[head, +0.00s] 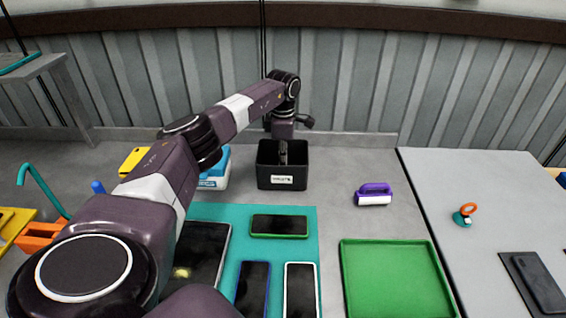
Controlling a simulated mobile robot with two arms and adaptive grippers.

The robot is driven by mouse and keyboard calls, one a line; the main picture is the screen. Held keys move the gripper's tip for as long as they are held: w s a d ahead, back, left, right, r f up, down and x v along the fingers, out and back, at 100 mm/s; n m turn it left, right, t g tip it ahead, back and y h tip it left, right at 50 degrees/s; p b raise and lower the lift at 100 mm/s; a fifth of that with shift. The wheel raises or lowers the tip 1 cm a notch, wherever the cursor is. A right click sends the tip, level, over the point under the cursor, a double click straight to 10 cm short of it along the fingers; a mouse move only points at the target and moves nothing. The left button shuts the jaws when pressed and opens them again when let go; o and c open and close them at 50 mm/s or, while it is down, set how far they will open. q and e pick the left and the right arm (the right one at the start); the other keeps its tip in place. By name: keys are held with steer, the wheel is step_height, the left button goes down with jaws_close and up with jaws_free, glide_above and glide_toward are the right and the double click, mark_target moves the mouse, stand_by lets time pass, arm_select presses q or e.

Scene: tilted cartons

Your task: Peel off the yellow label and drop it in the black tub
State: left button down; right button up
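The black tub (268,180) stands at the back of the grey bench, with a small white sticker on its front. My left arm reaches over the bench, and its dark gripper (283,155) points down into the tub's mouth. The fingers are too small and dark to show whether they are open or shut. My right gripper is not in view.
Several phones, one green-framed (279,226), lie on a teal mat (305,250). A green tray (395,280) and purple-handled roller (374,194) are to the right. A white-and-blue box (214,180) stands left of the tub. A yellow object (132,160) is farther left.

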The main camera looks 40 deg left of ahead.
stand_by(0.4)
arm_select(q)
steer(key=c, duration=2.1)
jaws_free()
steer(key=shift+r, duration=0.25)
step_height(320, 180, up, 20)
steer(key=p, duration=0.9)
steer(key=shift+f, duration=0.25)
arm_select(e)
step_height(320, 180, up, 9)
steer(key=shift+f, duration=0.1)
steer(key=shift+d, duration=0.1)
